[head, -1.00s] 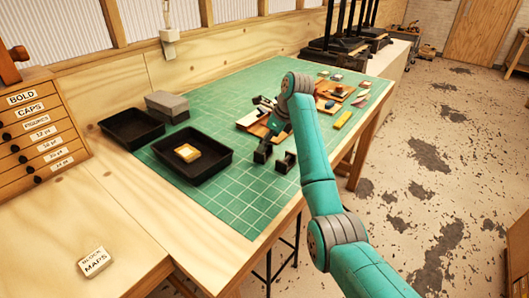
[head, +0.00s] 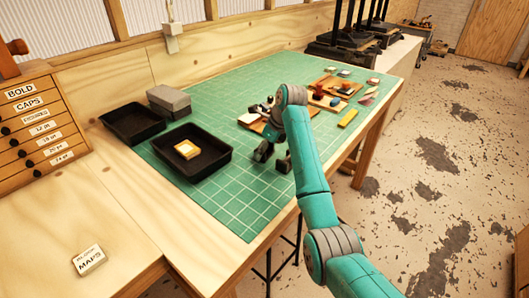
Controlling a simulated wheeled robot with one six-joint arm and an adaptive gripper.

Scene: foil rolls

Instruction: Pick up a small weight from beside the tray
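A black tray (head: 221,155) lies on the green cutting mat, holding a small yellow and cream block (head: 187,149). A second black tray (head: 117,122) stands behind it to the left. My gripper (head: 273,159) is low over the mat, to the right of the front tray. Its two dark fingers are apart, so it looks open, and I see nothing held between them. I cannot make out a small weight beside the front tray; my gripper and wrist cover part of the mat there. Small dark pieces sit by the wooden boards behind my wrist, too small to name.
Grey blocks (head: 168,101) are stacked behind the trays. Wooden boards (head: 331,88) with small coloured pieces and a yellow bar (head: 348,118) lie to the right. The mat (head: 236,203) is clear at the front. A drawer cabinet (head: 38,130) stands at left.

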